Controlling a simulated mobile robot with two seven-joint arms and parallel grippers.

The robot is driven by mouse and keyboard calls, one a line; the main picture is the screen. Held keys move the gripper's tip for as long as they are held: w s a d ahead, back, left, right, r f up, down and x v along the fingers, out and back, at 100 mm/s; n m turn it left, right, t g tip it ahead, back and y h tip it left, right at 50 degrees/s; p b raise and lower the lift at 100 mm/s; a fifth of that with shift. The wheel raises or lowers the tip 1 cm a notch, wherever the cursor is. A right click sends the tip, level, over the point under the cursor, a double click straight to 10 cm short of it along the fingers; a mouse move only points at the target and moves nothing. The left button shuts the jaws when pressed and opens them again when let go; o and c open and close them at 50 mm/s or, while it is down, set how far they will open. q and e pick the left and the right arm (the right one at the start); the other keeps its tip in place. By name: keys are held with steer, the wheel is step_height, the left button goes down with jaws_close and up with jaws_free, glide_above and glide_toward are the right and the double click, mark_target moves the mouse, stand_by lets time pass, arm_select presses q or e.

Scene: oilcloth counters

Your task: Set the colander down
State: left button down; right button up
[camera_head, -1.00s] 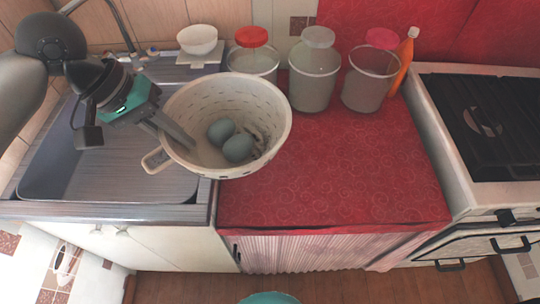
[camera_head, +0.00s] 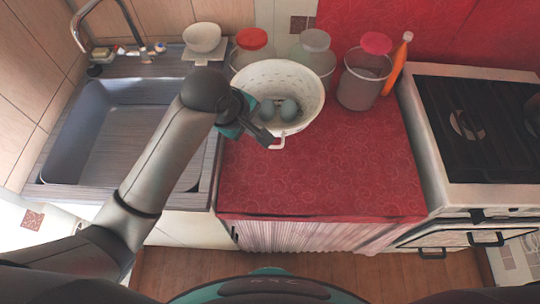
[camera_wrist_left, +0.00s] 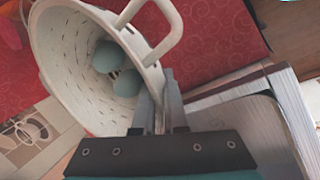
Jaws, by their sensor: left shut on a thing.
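The off-white colander (camera_head: 290,76) is over the left part of the red-covered counter (camera_head: 320,175), in front of the jars. It holds two blue-grey egg-shaped things (camera_head: 289,110). In the left wrist view the colander (camera_wrist_left: 62,62) shows its perforated wall and a loop handle (camera_wrist_left: 178,22). My left gripper (camera_head: 264,139) comes in from the left and is shut on the colander's rim, beside the handle; its fingers also show in the left wrist view (camera_wrist_left: 160,112). The colander's underside is hidden, so I cannot tell whether it touches the counter. My right gripper is out of view.
Lidded jars stand behind: red lid (camera_head: 251,39), grey lid (camera_head: 315,41), pink lid (camera_head: 376,43). An orange bottle (camera_head: 398,62) is beside them. The sink (camera_head: 110,140) is left, the stove (camera_head: 480,120) right. The red counter's front is clear. A white bowl (camera_head: 202,38) stands behind the sink.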

arm_select(q)
step_height(320, 180, down, 19)
steer(key=b, duration=0.5)
steer(key=shift+f, duration=0.15)
steer(key=shift+f, duration=0.1)
steer(key=c, duration=1)
jaws_free()
steer(key=shift+f, duration=0.1)
steer(key=shift+o, duration=0.2)
steer(key=p+v, duration=0.3)
steer(key=v, duration=0.9)
steer(key=shift+p, duration=0.4)
steer(key=shift+s, duration=0.15)
